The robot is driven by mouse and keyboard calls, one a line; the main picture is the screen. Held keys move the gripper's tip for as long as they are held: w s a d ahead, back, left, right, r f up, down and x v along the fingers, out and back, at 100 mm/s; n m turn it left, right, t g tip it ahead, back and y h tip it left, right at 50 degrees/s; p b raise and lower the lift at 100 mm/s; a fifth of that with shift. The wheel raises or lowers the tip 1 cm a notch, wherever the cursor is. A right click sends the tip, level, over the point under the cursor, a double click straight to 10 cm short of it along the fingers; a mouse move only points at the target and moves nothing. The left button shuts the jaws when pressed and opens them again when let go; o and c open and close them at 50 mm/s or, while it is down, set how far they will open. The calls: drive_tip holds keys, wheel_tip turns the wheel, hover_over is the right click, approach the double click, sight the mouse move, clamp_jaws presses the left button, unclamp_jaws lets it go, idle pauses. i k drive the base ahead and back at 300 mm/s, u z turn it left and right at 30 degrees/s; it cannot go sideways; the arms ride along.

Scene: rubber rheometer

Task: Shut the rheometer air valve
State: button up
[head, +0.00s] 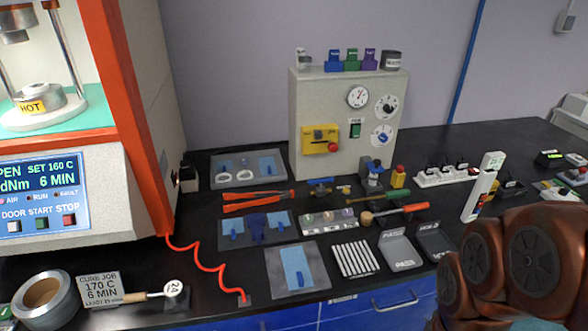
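The rheometer (128,95) stands at the left, with an orange-red frame, a "HOT" die under its open guard, and a front panel (42,185). Its screen reads SET 160 C and 6 MIN, and a pink-lit lamp sits by the AIR label. A small blue-handled valve on a brass-coloured fitting (321,186) lies on the bench in front of the grey control box. It looks like the air valve, but the lever's exact angle is too small to tell. My gripper is not in view; only brown-red parts of my arm show at the lower right.
The grey control box (311,105) carries dials and a yellow-and-red switch. A red coiled hose (200,258) runs from the rheometer to the bench front. Trays, orange-handled tools (258,197), a blue-topped fitting (372,172) and a white meter (482,187) crowd the black bench.

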sight(332, 179)
drive_tip(key=u, duration=0.75)
drive_tip(key=i, duration=0.8)
drive_tip(key=u, duration=0.75)
